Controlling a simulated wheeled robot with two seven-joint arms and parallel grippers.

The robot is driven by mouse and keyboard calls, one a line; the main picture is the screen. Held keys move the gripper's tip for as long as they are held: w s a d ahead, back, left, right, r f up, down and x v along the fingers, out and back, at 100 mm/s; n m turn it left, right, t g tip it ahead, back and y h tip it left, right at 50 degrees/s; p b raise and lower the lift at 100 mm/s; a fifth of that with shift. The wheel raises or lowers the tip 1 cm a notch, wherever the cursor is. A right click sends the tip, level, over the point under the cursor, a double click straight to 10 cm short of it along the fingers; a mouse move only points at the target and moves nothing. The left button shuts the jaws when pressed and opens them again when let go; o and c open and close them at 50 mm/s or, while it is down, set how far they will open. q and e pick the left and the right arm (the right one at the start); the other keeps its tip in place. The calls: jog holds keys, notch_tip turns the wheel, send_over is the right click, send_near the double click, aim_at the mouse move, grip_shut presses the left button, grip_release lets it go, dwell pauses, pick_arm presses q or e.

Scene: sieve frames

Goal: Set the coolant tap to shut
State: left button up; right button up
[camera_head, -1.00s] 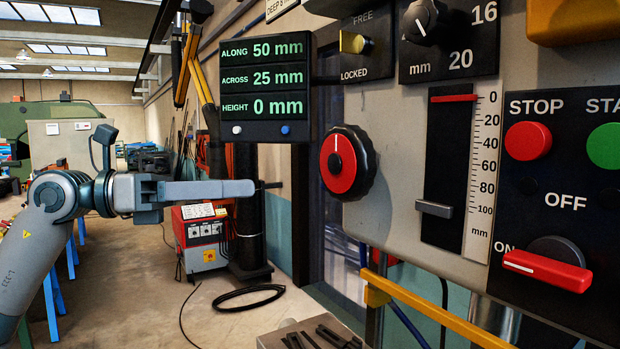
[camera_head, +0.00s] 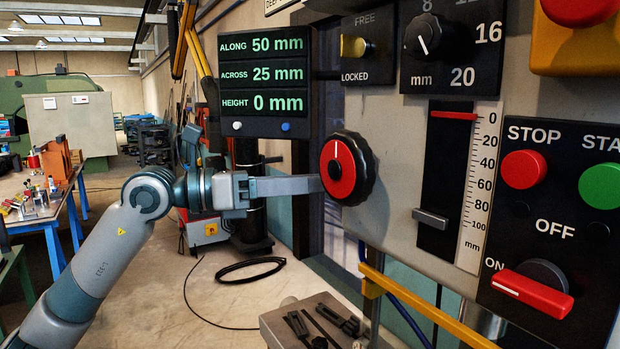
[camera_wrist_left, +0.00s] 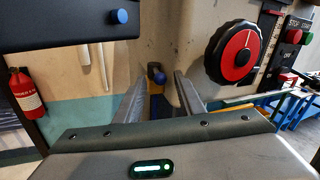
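No part labelled coolant tap can be read in either view. A red lever (camera_head: 532,293) sits on a dark knob under OFF and beside ON, its white-marked end toward ON. My left gripper (camera_head: 318,184) shows side-on in the head view, its tips beside the left edge of the red-and-black round knob (camera_head: 338,172). In the left wrist view, the gripper fingers (camera_wrist_left: 160,80) are apart and hold nothing. My right gripper is out of view.
A black readout box (camera_head: 264,88) hangs left of the panel. The panel also carries a yellow lock knob (camera_head: 354,47), a mm dial (camera_head: 424,37), a slider (camera_head: 431,219), and stop (camera_head: 525,169) and start buttons. A yellow rail (camera_head: 420,302) runs below.

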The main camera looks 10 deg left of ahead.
pick_arm(q)
grip_shut()
jog(key=shift+w+a, duration=0.1)
jog(key=shift+w, duration=0.05)
jog(key=shift+w+a+m+g+h+b, duration=0.3)
jog(key=shift+w+m+g+b, duration=0.2)
jog(key=shift+m+g, duration=0.45)
jog(key=shift+w+a+m+g+h+b, duration=0.15)
jog(key=shift+w+m+g+h+b, duration=0.35)
jog(key=shift+g, duration=0.75)
grip_release()
jog(key=shift+a, duration=0.2)
